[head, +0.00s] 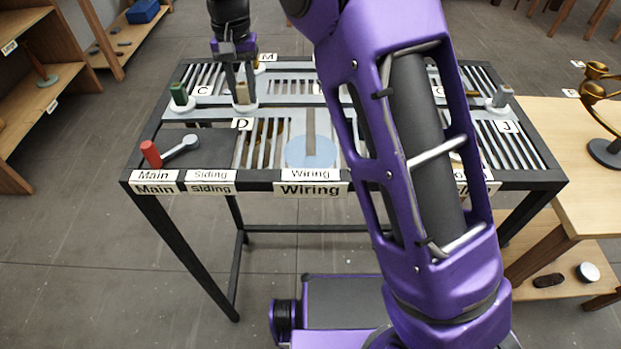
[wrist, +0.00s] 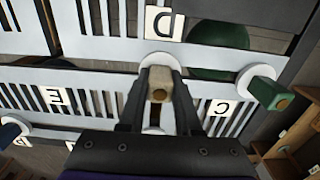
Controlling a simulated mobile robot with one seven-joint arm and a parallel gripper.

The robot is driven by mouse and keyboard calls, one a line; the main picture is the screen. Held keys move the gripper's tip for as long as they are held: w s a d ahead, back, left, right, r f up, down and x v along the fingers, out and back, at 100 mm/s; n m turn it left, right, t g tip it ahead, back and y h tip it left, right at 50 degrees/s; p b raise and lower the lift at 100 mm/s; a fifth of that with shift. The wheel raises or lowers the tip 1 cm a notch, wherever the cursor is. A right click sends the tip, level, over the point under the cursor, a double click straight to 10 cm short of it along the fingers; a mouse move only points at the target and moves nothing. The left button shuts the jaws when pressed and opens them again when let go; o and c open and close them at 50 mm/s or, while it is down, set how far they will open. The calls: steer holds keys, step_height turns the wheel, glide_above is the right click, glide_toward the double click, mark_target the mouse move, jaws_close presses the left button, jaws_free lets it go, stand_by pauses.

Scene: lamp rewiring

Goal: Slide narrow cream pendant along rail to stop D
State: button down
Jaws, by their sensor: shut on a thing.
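The narrow cream pendant (head: 242,93) stands upright on a white round base at the left part of the slotted rail table. In the wrist view the cream pendant (wrist: 158,78) shows a brown round end. My gripper (head: 239,82) is shut on it from above, with one finger on each side in the wrist view (wrist: 158,95). The label D (head: 242,124) is just in front of the pendant in the head view. It also shows beside the white base in the wrist view (wrist: 164,24). The pendant's exact seat in the rail is partly hidden by the fingers.
A green pendant (head: 179,95) stands to the left near label C (head: 203,90). A red-handled lever (head: 151,153) lies on the front left panel. A grey pendant (head: 502,97) stands at the far right. My arm hides the table's middle right.

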steer(key=c, duration=0.5)
jaws_free()
step_height(320, 180, up, 18)
steer(key=shift+f, duration=0.25)
